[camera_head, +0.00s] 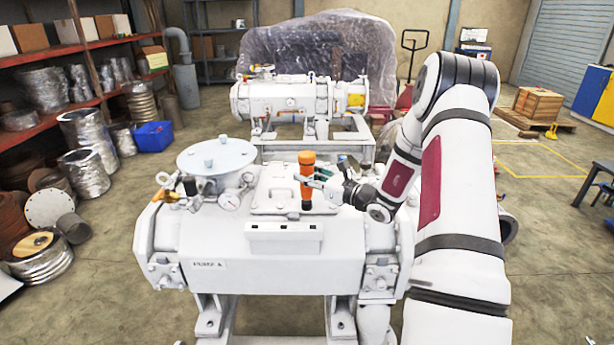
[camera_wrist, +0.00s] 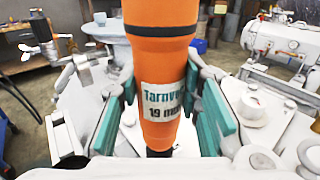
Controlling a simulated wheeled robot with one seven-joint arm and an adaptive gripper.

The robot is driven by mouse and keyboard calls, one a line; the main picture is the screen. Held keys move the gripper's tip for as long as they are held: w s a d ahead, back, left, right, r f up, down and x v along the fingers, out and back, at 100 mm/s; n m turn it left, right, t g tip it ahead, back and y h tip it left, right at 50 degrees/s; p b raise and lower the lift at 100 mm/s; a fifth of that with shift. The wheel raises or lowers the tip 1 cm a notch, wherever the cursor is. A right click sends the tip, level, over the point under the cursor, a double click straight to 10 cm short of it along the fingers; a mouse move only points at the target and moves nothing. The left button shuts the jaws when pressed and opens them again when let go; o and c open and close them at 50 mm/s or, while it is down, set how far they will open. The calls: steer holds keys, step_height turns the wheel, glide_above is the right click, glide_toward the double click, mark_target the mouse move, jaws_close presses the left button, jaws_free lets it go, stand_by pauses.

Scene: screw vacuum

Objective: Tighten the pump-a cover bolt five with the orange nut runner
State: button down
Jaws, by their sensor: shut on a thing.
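The orange nut runner (camera_head: 307,178) stands upright over the cover plate (camera_head: 276,203) on top of pump A (camera_head: 245,272). My gripper (camera_head: 312,181) is shut on its body from the right side. In the wrist view the nut runner (camera_wrist: 160,92) fills the middle, between the teal finger pads of my gripper (camera_wrist: 165,112). Its label reads partly "Tarnvo" and "19 mm". Its lower end reaches the cover plate's right part in the head view. I cannot tell whether it sits on a bolt, and bolt five cannot be made out.
A round flanged lid (camera_head: 216,155) and a pressure gauge (camera_head: 229,200) stand left of the cover plate. A white box (camera_head: 284,237) sits on the pump's front edge. A second pump (camera_head: 285,98) stands behind.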

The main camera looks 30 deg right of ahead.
mark_target(314, 163)
stand_by(0.5)
steer(key=shift+r+p, duration=1.1)
steer(key=shift+r, duration=1.4)
steer(key=shift+f, duration=0.1)
